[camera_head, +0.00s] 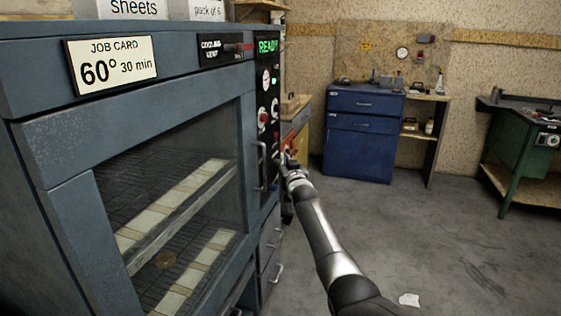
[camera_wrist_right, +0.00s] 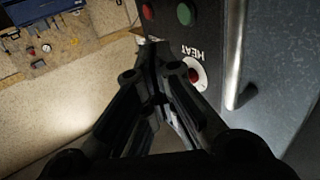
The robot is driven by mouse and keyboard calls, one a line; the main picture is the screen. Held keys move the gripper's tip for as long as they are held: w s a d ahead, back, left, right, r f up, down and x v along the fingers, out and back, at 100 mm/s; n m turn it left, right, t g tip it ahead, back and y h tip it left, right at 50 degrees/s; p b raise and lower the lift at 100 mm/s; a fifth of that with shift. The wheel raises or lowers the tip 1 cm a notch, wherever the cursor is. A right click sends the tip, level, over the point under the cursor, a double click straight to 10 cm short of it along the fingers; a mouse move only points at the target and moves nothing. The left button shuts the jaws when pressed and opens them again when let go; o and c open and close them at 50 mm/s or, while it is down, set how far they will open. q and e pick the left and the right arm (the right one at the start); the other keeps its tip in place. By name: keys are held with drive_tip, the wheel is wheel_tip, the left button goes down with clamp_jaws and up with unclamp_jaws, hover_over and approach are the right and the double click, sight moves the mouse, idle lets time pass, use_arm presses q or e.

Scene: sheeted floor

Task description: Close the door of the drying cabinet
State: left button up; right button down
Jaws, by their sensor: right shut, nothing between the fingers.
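The drying cabinet (camera_head: 30,65) is blue-grey and fills the left of the head view. Its windowed door (camera_head: 60,165) looks about flush with the front; I cannot tell whether it is fully shut. Racks with pale strips show through the glass. The upright door handle (camera_head: 262,165) is at the door's right edge and shows as a bright bar in the wrist view (camera_wrist_right: 235,60). My right gripper (camera_head: 285,160) is beside the control panel, right of the handle. In the wrist view its fingers (camera_wrist_right: 155,50) are together and empty, near the HEAT knob (camera_wrist_right: 195,75). My left gripper is out of view.
The control panel (camera_head: 268,100) has a green READY display. Drawers with handles (camera_head: 277,272) sit below it. A blue drawer cabinet (camera_head: 360,135) and a green bench (camera_head: 515,150) stand farther back. The grey floor between is mostly clear, with a white scrap (camera_head: 409,299).

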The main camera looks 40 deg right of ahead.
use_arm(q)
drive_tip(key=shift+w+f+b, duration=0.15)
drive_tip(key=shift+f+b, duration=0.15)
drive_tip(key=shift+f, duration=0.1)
use_arm(e)
drive_tip(key=s+d, duration=0.6)
drive_tip(key=shift+s+d+f, duration=0.15)
drive_tip(key=shift+d, duration=0.15)
